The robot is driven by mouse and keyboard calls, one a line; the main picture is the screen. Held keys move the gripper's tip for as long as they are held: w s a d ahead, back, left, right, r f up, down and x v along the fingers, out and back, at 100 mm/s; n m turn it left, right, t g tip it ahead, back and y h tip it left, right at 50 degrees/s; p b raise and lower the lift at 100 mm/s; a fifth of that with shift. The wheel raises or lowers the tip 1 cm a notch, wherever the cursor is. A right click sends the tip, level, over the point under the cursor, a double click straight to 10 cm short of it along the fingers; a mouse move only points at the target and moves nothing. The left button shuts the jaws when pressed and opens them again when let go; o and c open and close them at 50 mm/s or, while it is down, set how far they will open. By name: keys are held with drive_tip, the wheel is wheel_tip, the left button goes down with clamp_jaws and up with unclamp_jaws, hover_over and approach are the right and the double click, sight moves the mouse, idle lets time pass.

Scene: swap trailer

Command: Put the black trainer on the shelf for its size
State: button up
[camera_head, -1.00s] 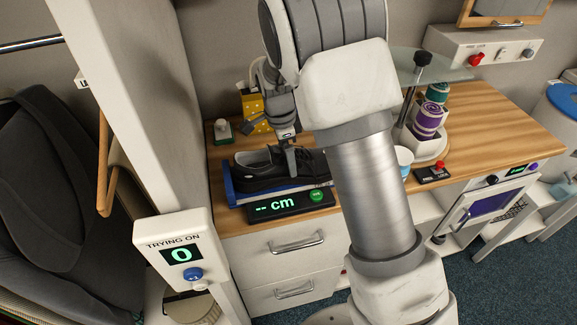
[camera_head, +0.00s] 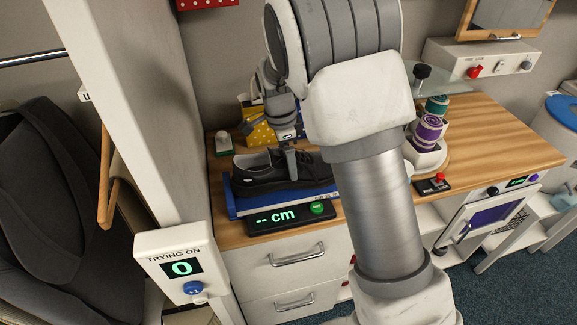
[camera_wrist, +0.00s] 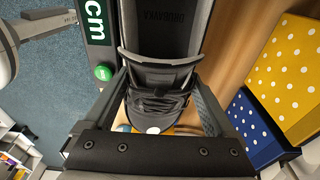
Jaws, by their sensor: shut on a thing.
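The black lace-up trainer (camera_head: 262,172) is at the blue measuring board (camera_head: 232,203) on the wooden counter, its toe to the right. My gripper (camera_head: 289,165) is shut on it from above. In the wrist view my gripper (camera_wrist: 160,105) has one finger on each side of the trainer (camera_wrist: 158,102) around the laces, and the grey insole with lettering shows behind. The board's display (camera_head: 276,217) reads "-- cm" beside a green button (camera_head: 317,207). Whether the sole touches the board cannot be told for sure. No sized shelf can be made out.
A yellow dotted box (camera_head: 262,133) stands close behind the trainer; a blue dotted box (camera_wrist: 252,130) is beside it in the wrist view. A stand with thread spools (camera_head: 428,130) is to the right. A white post (camera_head: 150,110) with a "TRYING ON" counter (camera_head: 182,265) stands at left.

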wheel_tip(320, 180, up, 15)
drive_tip(key=p, duration=0.1)
